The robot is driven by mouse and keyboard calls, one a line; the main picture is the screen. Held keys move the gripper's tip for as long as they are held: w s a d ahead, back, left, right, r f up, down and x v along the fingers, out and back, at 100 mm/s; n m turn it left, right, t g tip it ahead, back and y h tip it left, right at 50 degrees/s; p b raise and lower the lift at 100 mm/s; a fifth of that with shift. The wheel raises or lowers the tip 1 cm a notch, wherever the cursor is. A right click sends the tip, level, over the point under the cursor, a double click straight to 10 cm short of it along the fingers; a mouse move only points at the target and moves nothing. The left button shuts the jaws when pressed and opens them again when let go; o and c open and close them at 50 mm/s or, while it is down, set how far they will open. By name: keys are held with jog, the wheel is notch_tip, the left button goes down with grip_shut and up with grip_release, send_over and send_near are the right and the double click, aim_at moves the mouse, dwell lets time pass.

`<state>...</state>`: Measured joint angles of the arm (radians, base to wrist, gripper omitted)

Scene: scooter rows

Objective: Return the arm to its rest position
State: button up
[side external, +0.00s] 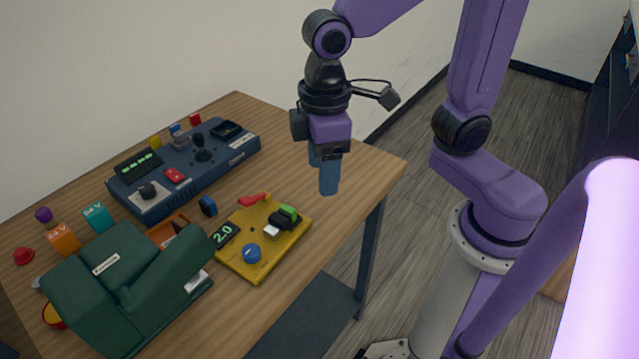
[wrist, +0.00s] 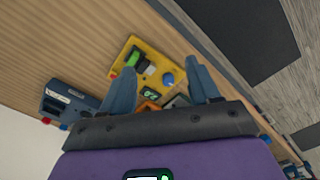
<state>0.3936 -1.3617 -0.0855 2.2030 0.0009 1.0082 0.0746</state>
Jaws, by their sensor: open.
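My purple arm ends in my gripper (side external: 328,180), which points down above the table's right part, clear of the yellow board. In the wrist view my gripper (wrist: 163,82) shows two blue fingers spread apart with nothing held between them. The yellow board (side external: 277,268) lies flat on the wooden table (side external: 340,172), left of and below my gripper in the side view. It also shows between and beyond the fingers in the wrist view (wrist: 133,45). It carries a blue knob (side external: 252,252), a green block (side external: 289,212) and a dark "2.0" display (side external: 225,235).
A dark blue control panel (side external: 240,150) stands at the table's back left. A dark green case (side external: 110,290) sits at the front left. Orange (side external: 64,240) and teal (side external: 97,217) 24 V blocks stand between them. The table's right corner is bare. A wall runs behind.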

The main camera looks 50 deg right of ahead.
jog(key=s+d+f+n, duration=0.2)
jog(key=s+d, duration=0.8)
jog(key=shift+f, duration=0.3)
